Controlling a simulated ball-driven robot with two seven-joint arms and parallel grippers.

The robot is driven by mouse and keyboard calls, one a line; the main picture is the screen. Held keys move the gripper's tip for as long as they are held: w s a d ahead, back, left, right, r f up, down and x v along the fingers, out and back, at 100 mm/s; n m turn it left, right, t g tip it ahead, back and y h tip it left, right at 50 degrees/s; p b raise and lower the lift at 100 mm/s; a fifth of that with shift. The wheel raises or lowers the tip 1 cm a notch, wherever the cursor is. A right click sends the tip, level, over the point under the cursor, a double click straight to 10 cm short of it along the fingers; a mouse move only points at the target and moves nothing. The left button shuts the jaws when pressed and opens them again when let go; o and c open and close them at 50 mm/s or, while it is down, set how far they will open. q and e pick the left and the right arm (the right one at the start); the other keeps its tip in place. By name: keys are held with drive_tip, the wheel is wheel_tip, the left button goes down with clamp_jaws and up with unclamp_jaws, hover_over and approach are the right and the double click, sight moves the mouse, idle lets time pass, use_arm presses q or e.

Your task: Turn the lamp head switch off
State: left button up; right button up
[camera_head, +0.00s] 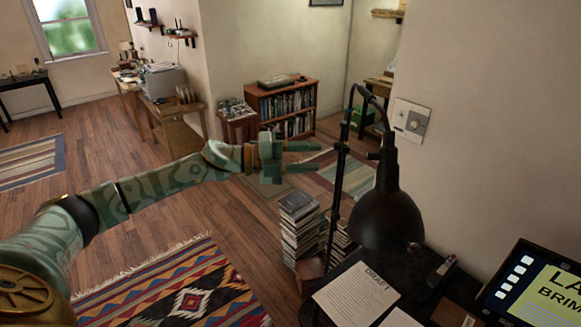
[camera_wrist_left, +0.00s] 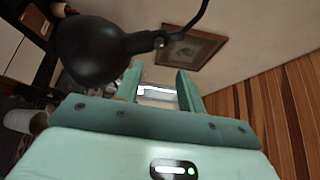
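A black desk lamp with a bell-shaped head (camera_head: 387,213) stands on the dark desk at the right, its thin stem (camera_head: 338,190) rising to a curved neck. A small knob (camera_head: 372,156) sticks out to the left at the top of the head; I take it for the switch, but cannot tell its setting. My left gripper (camera_head: 316,158) is open and empty, left of the lamp stem in the picture, fingers pointing right. In the left wrist view the lamp head (camera_wrist_left: 92,50) is at upper left, beside the open fingers (camera_wrist_left: 158,80). My right gripper is not in view.
The desk holds a DRAFT paper (camera_head: 357,294), a stapler-like object (camera_head: 441,271) and a tablet (camera_head: 540,290). Stacked books (camera_head: 299,230) stand on the floor left of the desk. Floor at left is mostly open.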

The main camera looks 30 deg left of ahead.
use_arm(q)
drive_tip(key=b+v, duration=0.1)
drive_tip(key=v, duration=0.3)
idle(0.4)
